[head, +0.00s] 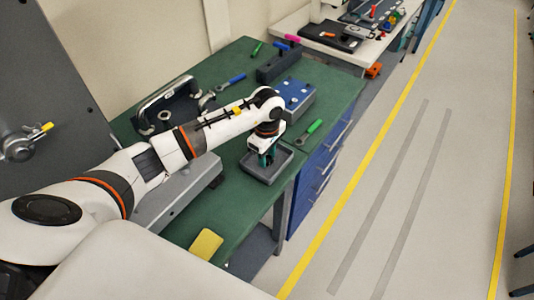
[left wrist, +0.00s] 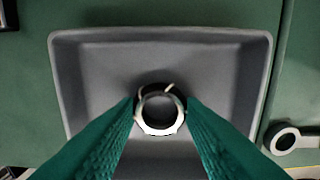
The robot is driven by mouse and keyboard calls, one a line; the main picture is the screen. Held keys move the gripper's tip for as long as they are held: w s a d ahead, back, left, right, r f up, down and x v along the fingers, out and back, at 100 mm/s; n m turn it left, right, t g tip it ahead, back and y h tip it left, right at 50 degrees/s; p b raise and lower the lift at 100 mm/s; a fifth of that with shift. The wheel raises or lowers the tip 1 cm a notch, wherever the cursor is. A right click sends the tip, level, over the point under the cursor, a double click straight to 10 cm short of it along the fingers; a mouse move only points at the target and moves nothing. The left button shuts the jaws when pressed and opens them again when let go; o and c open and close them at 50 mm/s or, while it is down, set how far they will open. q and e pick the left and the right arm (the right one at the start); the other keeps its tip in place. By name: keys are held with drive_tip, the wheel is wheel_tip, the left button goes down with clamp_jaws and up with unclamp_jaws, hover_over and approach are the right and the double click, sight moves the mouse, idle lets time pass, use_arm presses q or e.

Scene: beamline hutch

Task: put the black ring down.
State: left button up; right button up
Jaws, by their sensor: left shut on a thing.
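My left gripper (left wrist: 160,112) points down over the grey tray (left wrist: 85,95) in the left wrist view. Its two green fingers are shut on the black ring (left wrist: 146,91), which shows a white lower face around a dark opening. The ring is inside the tray's outline; whether it touches the tray floor I cannot tell. In the head view my left gripper (head: 266,158) is over the grey tray (head: 273,178) near the bench's front edge, and the ring is too hidden to make out. My right gripper is not in view.
The green bench (head: 237,214) holds a blue box (head: 296,95), a green-handled tool (head: 312,130) right of the tray, a blue-handled tool (head: 232,80) and a yellow pad (head: 206,244). A ring-ended tool (left wrist: 284,139) lies right of the tray. The floor at right is clear.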

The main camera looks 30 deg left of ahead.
sight(267, 158)
use_arm(q)
drive_tip(key=o, duration=0.9)
drive_tip(key=shift+o, duration=0.2)
drive_tip(key=shift+r, duration=0.1)
wheel_tip(267, 158, up, 12)
drive_tip(key=b, duration=0.3)
